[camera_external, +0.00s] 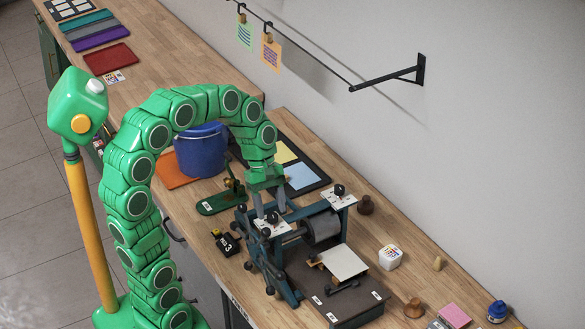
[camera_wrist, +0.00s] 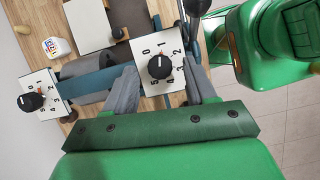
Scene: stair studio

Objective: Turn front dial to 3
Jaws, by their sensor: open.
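The front dial (camera_wrist: 160,66) is a round black knob on a white plate with numbers around it. It lies between the two grey fingers of my open gripper (camera_wrist: 158,72) in the wrist view. Its pointer is too small to read surely; a small orange mark shows near the 1. In the external view the front dial (camera_external: 273,217) sits on the near side of the small roller press, with my gripper (camera_external: 270,207) just above and around it. Contact between fingers and knob cannot be told. A second dial (camera_wrist: 31,101) on a similar plate is on the press's far side (camera_external: 339,190).
The press has a grey roller (camera_external: 322,228) and a bed with a pale board (camera_external: 344,262). The wall is behind.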

